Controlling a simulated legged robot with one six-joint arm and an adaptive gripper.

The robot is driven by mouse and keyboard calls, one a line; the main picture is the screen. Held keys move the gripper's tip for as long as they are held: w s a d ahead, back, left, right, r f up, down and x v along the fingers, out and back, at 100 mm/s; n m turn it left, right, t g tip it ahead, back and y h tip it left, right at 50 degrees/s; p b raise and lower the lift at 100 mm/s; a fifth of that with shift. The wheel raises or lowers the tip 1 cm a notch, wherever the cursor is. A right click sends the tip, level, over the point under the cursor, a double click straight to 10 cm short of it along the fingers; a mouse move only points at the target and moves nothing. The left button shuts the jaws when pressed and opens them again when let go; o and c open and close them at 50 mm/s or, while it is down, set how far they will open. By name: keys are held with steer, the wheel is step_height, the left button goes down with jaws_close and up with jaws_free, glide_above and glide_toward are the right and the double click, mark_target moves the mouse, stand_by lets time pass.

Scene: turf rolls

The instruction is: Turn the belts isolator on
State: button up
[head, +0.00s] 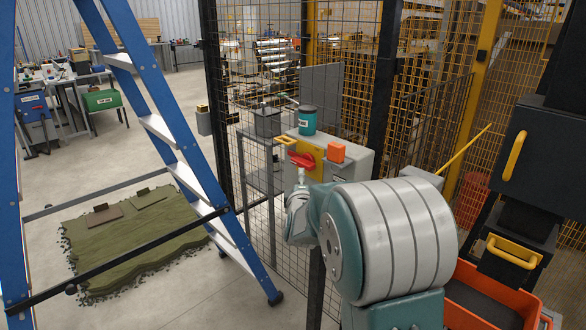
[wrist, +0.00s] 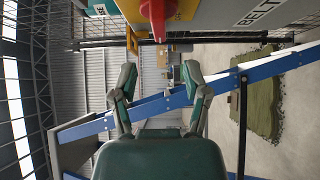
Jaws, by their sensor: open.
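The belts isolator is a grey box (head: 343,163) on the mesh fence, with a yellow plate and a red rotary handle (head: 303,159). In the wrist view the red handle (wrist: 157,16) is at the top edge, partly cut off. A label reading "BELT" (wrist: 258,12) shows on the box beside it. My gripper (wrist: 159,74) is open and empty, its two fingers spread below the handle in that view. In the head view the gripper end (head: 301,182) is just under the handle, partly hidden by my arm. I cannot tell whether it touches.
A blue stepladder (head: 160,110) stands at left, near a green turf mat (head: 130,235). An orange bin (head: 480,295) is at lower right. Mesh fencing (head: 250,190) runs behind the box.

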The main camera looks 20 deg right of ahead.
mark_target(300, 166)
steer(key=x, duration=0.9)
steer(key=shift+a, duration=0.15)
steer(key=shift+w+f, duration=0.1)
steer(key=shift+w, duration=0.05)
steer(key=shift+d, duration=0.65)
jaws_close()
steer(key=shift+a, duration=0.2)
